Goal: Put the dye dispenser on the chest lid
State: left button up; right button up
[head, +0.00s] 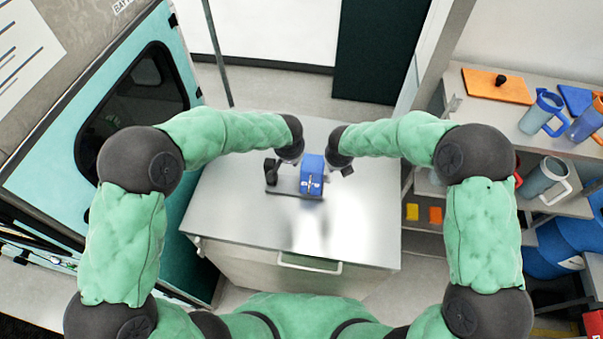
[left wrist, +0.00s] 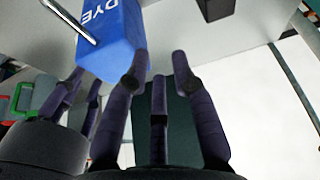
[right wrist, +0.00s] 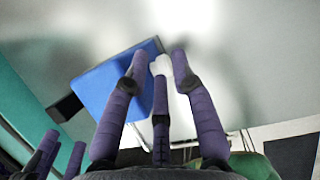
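The blue dye dispenser (head: 312,178), lettered "DYE" in the left wrist view (left wrist: 112,38), appears upright on a grey plate (head: 284,187) over the steel-topped chest (head: 250,225). A metal rod (left wrist: 70,20) sticks out of its lettered face. My left gripper (head: 285,161) is at its upper left in the head view; its open fingers (left wrist: 158,60) are beside the dispenser with nothing visible between them. My right gripper (head: 346,170) is open at its right; one finger overlaps the blue body in the right wrist view (right wrist: 160,58). Contact cannot be told.
A small black block (head: 271,172) stands at the plate's left end. The front and right of the chest top are clear. A shelf (head: 515,125) at the right holds an orange board (head: 496,87), mugs (head: 541,112) and small yellow and orange blocks. A teal door (head: 60,175) stands at the left.

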pick_arm(q)
jog(key=v, duration=0.7)
pick_arm(e)
jog(key=v, duration=1.2)
pick_arm(q)
jog(key=shift+f, duration=0.1)
